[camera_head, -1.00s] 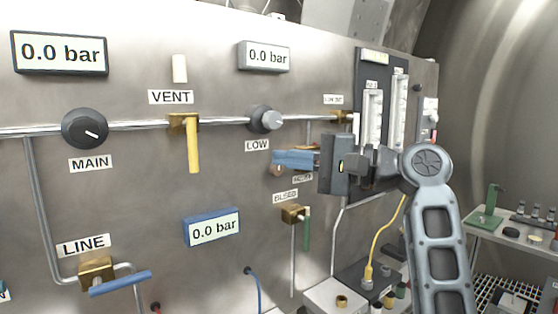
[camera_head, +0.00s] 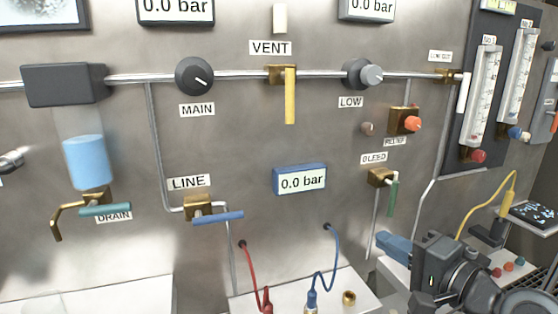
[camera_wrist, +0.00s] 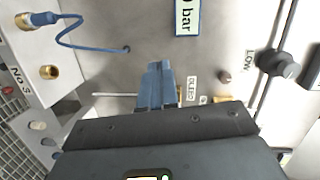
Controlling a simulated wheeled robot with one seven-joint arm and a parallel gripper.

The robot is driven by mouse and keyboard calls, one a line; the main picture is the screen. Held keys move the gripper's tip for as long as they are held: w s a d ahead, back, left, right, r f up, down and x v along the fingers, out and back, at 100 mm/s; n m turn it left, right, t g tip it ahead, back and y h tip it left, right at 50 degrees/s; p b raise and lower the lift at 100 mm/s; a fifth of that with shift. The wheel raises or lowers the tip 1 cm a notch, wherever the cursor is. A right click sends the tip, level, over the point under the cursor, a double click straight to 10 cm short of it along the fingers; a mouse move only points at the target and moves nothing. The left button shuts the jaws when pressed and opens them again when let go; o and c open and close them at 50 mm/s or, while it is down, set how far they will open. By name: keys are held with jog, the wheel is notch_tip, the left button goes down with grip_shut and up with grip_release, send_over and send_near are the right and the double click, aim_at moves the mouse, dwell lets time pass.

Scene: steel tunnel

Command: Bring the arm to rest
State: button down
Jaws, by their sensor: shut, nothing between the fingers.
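My gripper (camera_head: 392,246) is at the lower right of the head view, with its blue fingers together and pointing left. It is in front of the panel, below the BLEED valve (camera_head: 381,178) with its green lever. The fingers also show in the wrist view (camera_wrist: 157,88), closed with nothing held. My dark wrist and arm fill the lower right corner of the head view. The rest of the arm is out of view.
The steel panel carries the yellow VENT lever (camera_head: 290,95), blue LINE lever (camera_head: 218,218), MAIN knob (camera_head: 194,76) and LOW knob (camera_head: 362,74). A white bench (camera_head: 250,300) with red and blue cables runs below. A small shelf (camera_head: 535,214) is at the right.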

jog(key=s+d+f+n+h, duration=0.1)
jog(key=s+f+h, duration=0.3)
jog(key=s+f, duration=0.55)
jog(key=s+d+f+n+h, duration=0.25)
jog(key=s+f, duration=0.45)
jog(key=s, duration=0.6)
jog(key=s+r+n+h, duration=0.1)
jog(key=s+r+n, duration=0.2)
jog(key=s, duration=0.8)
jog(key=s+a+r+n, duration=0.1)
jog(key=s+r+n, duration=0.2)
jog(key=s, duration=0.7)
jog(key=shift+s+a+r+n+h, duration=0.3)
jog(key=shift+s+r+n+h, duration=0.05)
jog(key=shift+n, duration=0.4)
